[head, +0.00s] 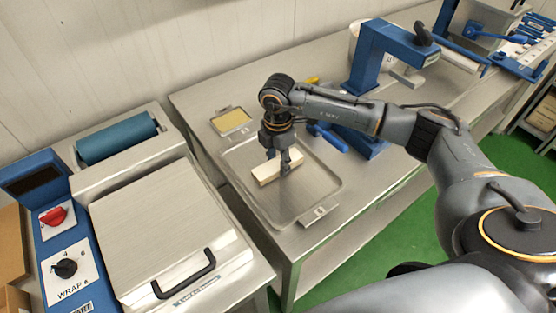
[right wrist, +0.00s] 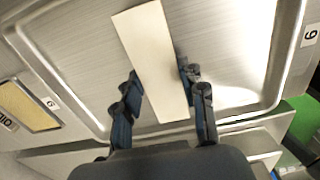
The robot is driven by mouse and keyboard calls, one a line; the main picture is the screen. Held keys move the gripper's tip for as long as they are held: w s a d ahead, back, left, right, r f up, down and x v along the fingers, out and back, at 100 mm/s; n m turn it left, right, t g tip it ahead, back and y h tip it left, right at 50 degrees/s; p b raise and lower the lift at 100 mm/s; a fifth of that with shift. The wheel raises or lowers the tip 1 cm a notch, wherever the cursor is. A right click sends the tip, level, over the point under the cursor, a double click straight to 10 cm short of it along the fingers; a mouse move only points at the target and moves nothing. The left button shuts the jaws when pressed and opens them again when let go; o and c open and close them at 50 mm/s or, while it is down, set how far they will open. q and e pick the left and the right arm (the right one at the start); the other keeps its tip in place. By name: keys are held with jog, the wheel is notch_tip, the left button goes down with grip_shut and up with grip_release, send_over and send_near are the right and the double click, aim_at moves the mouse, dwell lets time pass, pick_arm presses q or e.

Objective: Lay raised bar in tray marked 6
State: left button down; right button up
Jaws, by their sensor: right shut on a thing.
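A pale cream bar (head: 267,172) is over the steel tray (head: 318,188) in the head view. My right gripper (head: 285,168) points down with its fingers on either side of the bar, shut on it. In the right wrist view the bar (right wrist: 145,40) runs lengthwise between the two fingers (right wrist: 162,92), with the tray floor (right wrist: 225,50) behind. Whether the bar touches the tray floor, I cannot tell. A tag (right wrist: 311,34) on the tray's rim reads like a 6 or a 9. My left gripper is not in view.
A small tray with a yellow fill (head: 231,120) sits just behind the steel tray. A wrapping machine (head: 160,230) with a black handle stands to the left. A blue press-like stand (head: 365,60) is behind, right of the tray. The bench's front edge is close to the tray.

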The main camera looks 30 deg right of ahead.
jog(key=shift+f, duration=0.15)
jog(key=o, duration=1.7)
jog(key=shift+o, duration=0.2)
jog(key=shift+r+p, duration=2.75)
jog(key=shift+r, duration=1.3)
jog(key=shift+f, duration=0.1)
